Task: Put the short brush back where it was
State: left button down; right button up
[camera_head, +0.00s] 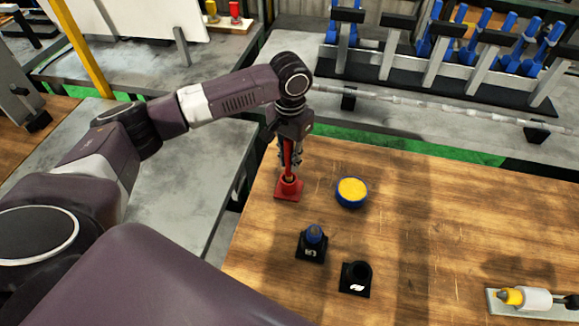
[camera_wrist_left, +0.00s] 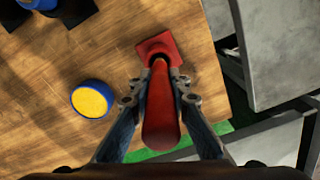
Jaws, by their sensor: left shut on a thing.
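The short brush, with its red handle (camera_wrist_left: 160,115), is upright between the fingers of my left gripper (camera_head: 290,158), which is shut on it. The red handle also shows in the head view (camera_head: 287,152). Directly below is a red holder with a square base (camera_head: 288,193) at the table's far left corner; it also shows in the left wrist view (camera_wrist_left: 157,47). The brush's lower end is at the holder's dark opening. I cannot tell how deep it sits inside. My right gripper is not in view.
A blue tub with yellow content (camera_head: 351,192) stands right of the red holder. A black holder with a blue item (camera_head: 312,245) and an empty black holder (camera_head: 356,279) stand nearer.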

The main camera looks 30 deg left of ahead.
aim_at(289, 170)
pick_arm(q)
notch_tip(289, 170, down, 4)
jog(key=shift+s+r+p, duration=0.1)
jog(key=shift+r+p, duration=0.1)
jog(key=shift+p, duration=0.1)
jog(key=shift+f, duration=0.2)
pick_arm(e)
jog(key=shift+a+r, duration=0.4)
pick_arm(q)
jog(key=c, duration=1.8)
grip_release()
jog(key=shift+f, duration=0.1)
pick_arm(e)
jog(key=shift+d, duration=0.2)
